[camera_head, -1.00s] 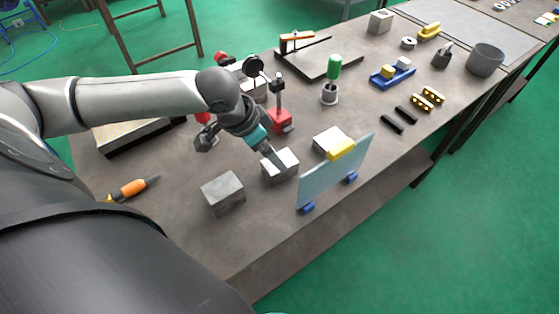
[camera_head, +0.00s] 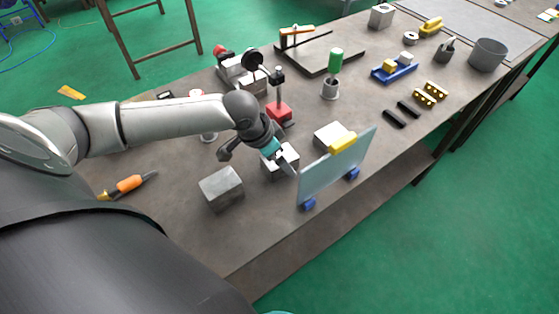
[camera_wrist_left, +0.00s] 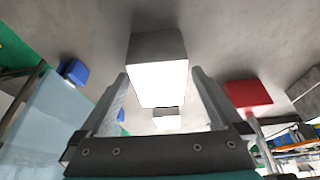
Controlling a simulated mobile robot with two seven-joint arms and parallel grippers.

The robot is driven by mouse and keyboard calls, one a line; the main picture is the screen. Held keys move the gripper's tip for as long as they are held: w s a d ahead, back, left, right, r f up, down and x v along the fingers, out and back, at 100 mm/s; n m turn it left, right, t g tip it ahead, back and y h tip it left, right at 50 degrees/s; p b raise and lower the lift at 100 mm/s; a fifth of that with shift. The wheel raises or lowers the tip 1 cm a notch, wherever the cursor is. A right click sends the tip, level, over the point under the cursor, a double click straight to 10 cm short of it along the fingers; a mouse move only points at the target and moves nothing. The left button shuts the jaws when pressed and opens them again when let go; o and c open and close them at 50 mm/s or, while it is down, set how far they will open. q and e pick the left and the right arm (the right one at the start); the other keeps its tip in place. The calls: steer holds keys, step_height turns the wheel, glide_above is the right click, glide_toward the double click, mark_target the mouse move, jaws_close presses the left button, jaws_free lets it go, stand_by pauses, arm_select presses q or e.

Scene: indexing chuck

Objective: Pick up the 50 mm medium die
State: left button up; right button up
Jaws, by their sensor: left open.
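Three plain grey metal blocks stand in a row on the bench: the front-left block (camera_head: 222,190), the middle block (camera_head: 271,172) and the back-right block (camera_head: 325,134). No size marks are readable; the middle one fits the medium die. My left gripper (camera_head: 289,168) is at the middle block and hides part of it. In the left wrist view, a block with a bright face (camera_wrist_left: 158,80) lies between the two open fingers, with gaps visible on both sides. A smaller bright shape shows below it, partly hidden.
A clear panel (camera_head: 325,178) on blue feet stands close to the right of the gripper, with a yellow piece on top. A red-based stand (camera_head: 279,111) is just behind. An orange-handled tool (camera_head: 130,183) lies at left.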

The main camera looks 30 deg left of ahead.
arm_select(q)
jaws_close()
stand_by(0.7)
steer(key=shift+w+r, duration=0.1)
